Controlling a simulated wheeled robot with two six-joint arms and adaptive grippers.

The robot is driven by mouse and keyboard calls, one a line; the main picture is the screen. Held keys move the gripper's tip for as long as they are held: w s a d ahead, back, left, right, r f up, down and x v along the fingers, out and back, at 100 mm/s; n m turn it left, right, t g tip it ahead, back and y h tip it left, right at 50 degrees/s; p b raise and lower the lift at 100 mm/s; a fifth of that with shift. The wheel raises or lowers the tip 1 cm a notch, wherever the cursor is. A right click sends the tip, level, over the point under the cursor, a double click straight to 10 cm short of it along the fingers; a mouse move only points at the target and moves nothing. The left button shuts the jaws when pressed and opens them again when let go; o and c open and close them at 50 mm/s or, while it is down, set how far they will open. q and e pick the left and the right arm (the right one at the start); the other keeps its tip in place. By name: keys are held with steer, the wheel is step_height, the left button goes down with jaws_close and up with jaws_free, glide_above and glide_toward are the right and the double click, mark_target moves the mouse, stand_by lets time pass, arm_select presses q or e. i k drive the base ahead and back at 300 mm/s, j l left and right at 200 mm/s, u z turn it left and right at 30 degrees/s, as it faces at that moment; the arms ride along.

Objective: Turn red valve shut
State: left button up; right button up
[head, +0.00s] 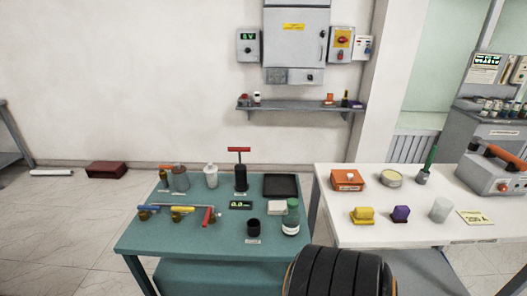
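A valve with a red lever handle (206,217) sits at the front of the teal table (155,240), at the right end of a row of small valves. Its lever points toward the camera, across the line of the other levers. A valve with a blue handle (149,208) and one with a yellow handle (183,209) stand to its left, their levers lying roughly sideways. The valve bodies are small and hard to make out. Neither of my grippers is in view.
Behind the valves stand a black pump with a red T-handle (239,151), a white bottle (211,176) and a black tray (281,186). A small display (240,205) and a black cup (253,224) are to the right. A large black ribbed form (335,272) blocks the bottom centre.

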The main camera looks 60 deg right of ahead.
mark_target(205, 222)
steer(key=z, duration=1.45)
